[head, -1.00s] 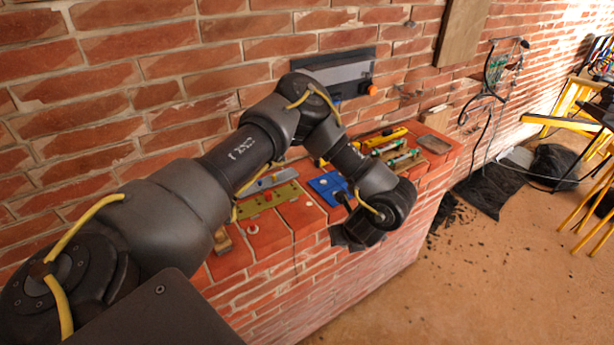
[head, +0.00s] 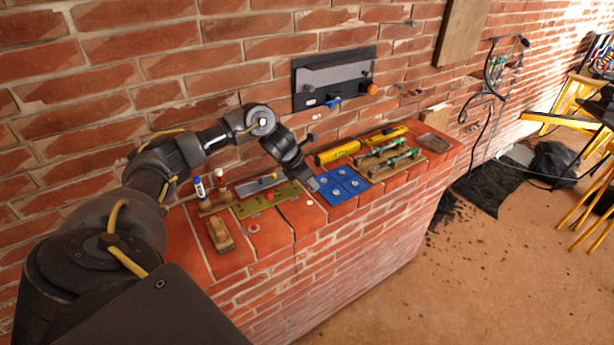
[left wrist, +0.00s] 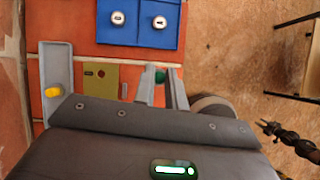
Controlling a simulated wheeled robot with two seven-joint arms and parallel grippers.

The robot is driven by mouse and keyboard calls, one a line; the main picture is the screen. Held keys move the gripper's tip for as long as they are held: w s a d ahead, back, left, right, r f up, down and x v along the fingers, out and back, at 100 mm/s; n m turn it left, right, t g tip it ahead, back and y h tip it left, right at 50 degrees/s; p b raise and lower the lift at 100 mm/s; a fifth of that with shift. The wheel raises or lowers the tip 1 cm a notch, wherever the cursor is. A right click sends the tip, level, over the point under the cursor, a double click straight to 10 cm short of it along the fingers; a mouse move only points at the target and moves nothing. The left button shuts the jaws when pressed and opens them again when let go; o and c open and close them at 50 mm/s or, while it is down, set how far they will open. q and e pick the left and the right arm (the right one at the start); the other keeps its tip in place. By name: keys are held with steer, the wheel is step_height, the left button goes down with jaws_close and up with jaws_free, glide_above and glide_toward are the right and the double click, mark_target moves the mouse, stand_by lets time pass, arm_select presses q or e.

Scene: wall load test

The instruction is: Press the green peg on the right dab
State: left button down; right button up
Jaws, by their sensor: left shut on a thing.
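My left gripper (head: 313,184) is low over the brick ledge, between the olive board (head: 258,206) and the blue tray (head: 342,187). In the left wrist view, its two grey fingers (left wrist: 163,76) are shut on the green peg (left wrist: 160,77); only the peg's green end shows between them. I cannot make out the peg in the head view. I cannot clearly pick out the right dab. My right gripper is not in view.
A black wall panel (head: 303,92) with an orange knob (head: 372,89) hangs behind. A yellow level (head: 338,152), a wooden rack (head: 390,169), a wooden block (head: 220,235) and a marker (head: 199,187) stand on the ledge. The ledge's front strip is mostly clear.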

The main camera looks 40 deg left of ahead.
arm_select(q)
steer(key=shift+w+a+r+m+h, duration=0.1)
steer(key=shift+a+r+m+h, duration=0.05)
steer(key=shift+a+m, duration=0.2)
steer(key=shift+a+r+m+h, duration=0.15)
steer(key=shift+a+m, duration=0.1)
steer(key=shift+a, duration=0.2)
steer(key=shift+f, duration=0.1)
steer(key=shift+f+b, duration=0.9)
steer(key=shift+f, duration=0.45)
steer(key=shift+f+b, duration=1.6)
steer(key=shift+f, duration=0.45)
steer(key=shift+b, duration=0.3)
steer(key=shift+r, duration=0.1)
steer(key=shift+w+d, duration=0.1)
